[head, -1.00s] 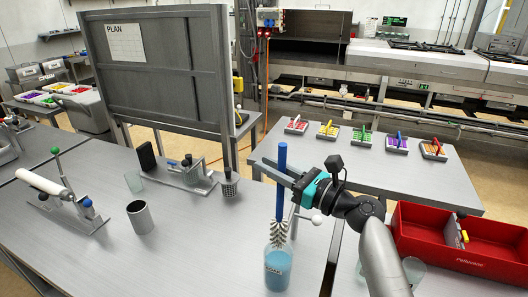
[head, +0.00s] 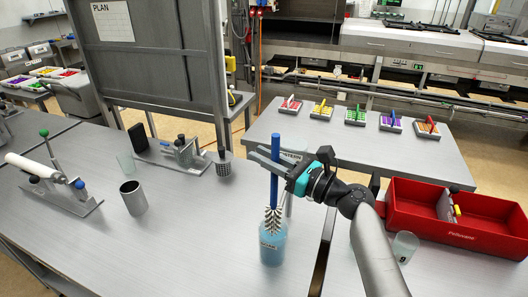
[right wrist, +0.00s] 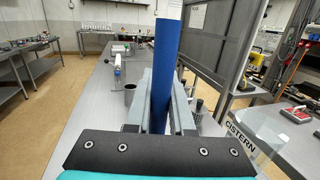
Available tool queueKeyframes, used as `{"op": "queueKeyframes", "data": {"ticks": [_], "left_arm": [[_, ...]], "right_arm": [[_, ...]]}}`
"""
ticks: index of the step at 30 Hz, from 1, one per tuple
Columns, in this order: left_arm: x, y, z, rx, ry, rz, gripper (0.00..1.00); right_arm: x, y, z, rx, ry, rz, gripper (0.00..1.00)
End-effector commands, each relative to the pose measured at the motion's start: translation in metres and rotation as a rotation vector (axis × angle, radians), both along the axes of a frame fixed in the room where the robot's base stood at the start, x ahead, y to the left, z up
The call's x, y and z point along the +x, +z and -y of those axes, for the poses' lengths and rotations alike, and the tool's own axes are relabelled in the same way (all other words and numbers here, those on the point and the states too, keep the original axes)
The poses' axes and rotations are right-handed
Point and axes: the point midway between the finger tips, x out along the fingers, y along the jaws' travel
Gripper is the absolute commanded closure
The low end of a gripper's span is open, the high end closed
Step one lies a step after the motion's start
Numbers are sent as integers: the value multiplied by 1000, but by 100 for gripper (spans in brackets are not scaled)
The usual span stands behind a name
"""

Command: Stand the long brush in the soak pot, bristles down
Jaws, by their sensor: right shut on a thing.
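The long brush has a blue handle (head: 275,150) and pale bristles (head: 272,219). It stands nearly upright, bristles down. My right gripper (head: 258,157) is shut on the handle's upper part, and the handle rises between the fingers in the right wrist view (right wrist: 165,75). The soak pot (head: 272,246) is a clear vessel with blue liquid and a label on its front. The bristles overlap its mouth in the head view, with their lower end seeming to be just inside; the exact depth is unclear. My left gripper is out of view.
A grey metal cup (head: 133,198), a perforated cup (head: 223,164) and a stand with a white roller (head: 35,169) are on the table to the left. A red bin (head: 430,227) is at right.

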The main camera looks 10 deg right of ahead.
Motion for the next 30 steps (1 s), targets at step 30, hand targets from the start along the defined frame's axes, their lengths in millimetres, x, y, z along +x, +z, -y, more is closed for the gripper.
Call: {"op": "queueKeyframes", "data": {"ticks": [30], "left_arm": [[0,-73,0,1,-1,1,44]], "right_arm": [[0,-95,0,1,-1,0,100]]}}
